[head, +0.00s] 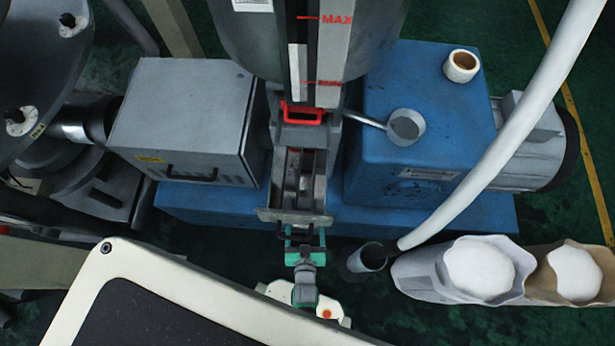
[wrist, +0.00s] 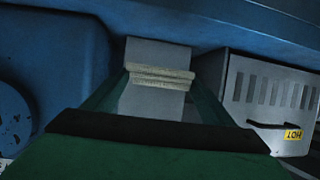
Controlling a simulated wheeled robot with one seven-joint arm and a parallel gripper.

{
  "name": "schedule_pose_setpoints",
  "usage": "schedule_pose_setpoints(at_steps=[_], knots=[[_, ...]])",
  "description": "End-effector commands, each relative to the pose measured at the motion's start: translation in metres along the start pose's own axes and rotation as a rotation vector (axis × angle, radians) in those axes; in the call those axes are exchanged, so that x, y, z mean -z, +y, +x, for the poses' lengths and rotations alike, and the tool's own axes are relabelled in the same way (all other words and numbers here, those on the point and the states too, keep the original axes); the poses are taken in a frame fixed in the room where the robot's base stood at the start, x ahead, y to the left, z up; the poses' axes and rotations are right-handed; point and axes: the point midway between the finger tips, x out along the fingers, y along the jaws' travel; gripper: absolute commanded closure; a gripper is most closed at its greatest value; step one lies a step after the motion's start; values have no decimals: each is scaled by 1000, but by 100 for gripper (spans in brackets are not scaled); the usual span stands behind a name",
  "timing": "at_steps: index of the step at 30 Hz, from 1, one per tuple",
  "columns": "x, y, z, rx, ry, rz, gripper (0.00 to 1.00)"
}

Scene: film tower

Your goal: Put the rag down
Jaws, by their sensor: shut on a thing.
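The rag (wrist: 160,76) is a small cream, folded strip, seen in the wrist view between the tips of my gripper (wrist: 160,82). The green fingers are closed on it from both sides. In the head view my green gripper (head: 299,236) is low in front of the grey metal chute (head: 290,216), close to its front lip. I cannot make out the rag in the head view. In the wrist view a pale grey panel is directly behind the rag; I cannot tell whether they touch.
A grey vented box (head: 185,120) with a hot label (wrist: 292,134) stands left of the chute. A blue housing (head: 430,110) with a small funnel (head: 406,127) stands right. A white hose (head: 500,140) crosses the right side. Two open sacks of white pellets (head: 478,270) stand at lower right.

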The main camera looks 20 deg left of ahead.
Motion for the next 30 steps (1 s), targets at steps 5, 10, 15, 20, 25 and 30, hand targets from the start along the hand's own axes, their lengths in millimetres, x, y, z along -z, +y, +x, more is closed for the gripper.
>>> schedule_pose_setpoints(at_steps=[5,10,15,20,25,30], knots=[[0,2,43,3,3,-1,48],[-12,5,78,2,0,0,48],[-25,6,103,2,1,0,48],[-31,7,112,2,0,0,48],[-37,8,125,2,0,0,48],[-55,8,132,1,-1,1,48]])
